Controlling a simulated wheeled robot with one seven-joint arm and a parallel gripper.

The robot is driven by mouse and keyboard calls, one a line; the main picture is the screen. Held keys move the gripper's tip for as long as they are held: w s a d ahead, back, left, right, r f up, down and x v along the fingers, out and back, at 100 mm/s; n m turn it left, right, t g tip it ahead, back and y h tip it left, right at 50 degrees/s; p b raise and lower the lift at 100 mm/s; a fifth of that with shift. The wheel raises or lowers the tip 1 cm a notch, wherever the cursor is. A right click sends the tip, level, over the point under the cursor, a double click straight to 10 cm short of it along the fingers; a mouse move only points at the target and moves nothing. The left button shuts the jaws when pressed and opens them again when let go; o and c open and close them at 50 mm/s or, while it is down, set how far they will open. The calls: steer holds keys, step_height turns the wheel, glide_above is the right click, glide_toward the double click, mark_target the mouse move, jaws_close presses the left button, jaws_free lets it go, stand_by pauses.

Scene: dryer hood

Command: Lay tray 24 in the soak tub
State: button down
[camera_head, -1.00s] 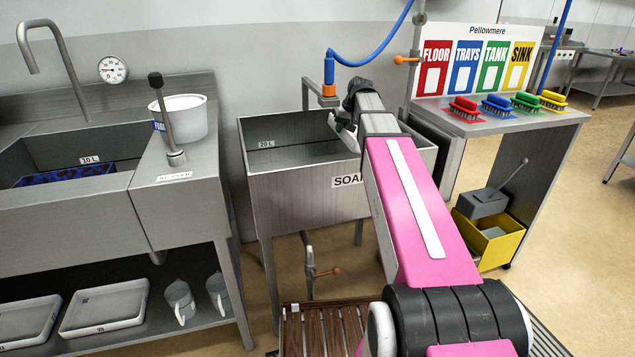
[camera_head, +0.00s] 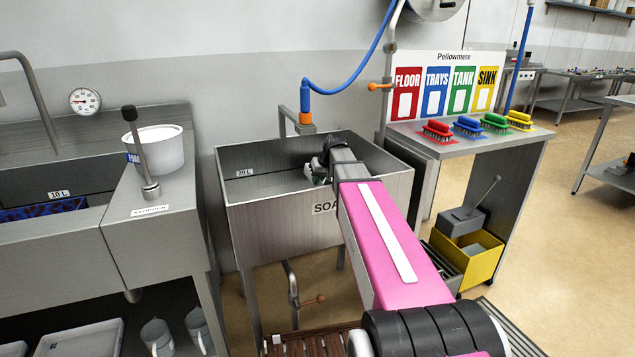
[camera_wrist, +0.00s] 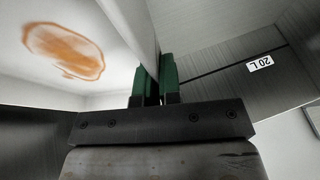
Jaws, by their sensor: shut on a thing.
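The soak tub (camera_head: 265,222) is a deep steel basin on legs, with a "20 L" mark inside and a partly hidden "SOA..." label in front. My gripper (camera_head: 318,172) is over the tub opening, largely hidden by my arm. In the wrist view my gripper's green fingers (camera_wrist: 154,80) are shut on the wall of a white tray (camera_wrist: 112,72) with an orange-brown stain on its inner face. The tray looks steeply tilted beside the tub's inner wall. Only a small pale part shows in the head view. Its number is not visible, and I cannot tell whether it touches the tub.
A blue hose with an orange-collared tap (camera_head: 305,110) stands behind the tub. To the left is a sink unit with a stopper lever (camera_head: 140,155) and white bucket (camera_head: 160,150). To the right, a brush shelf (camera_head: 455,148) holds several brushes; a yellow mop bucket (camera_head: 468,265) stands below.

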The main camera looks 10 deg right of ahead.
steer(key=shift+f, duration=0.3)
steer(key=shift+f, duration=0.6)
steer(key=c, duration=1.3)
jaws_free()
steer(key=shift+r, duration=0.1)
steer(key=shift+r, duration=0.3)
steer(key=v, duration=1.2)
steer(key=shift+r, duration=0.2)
steer(key=shift+s+d, duration=0.1)
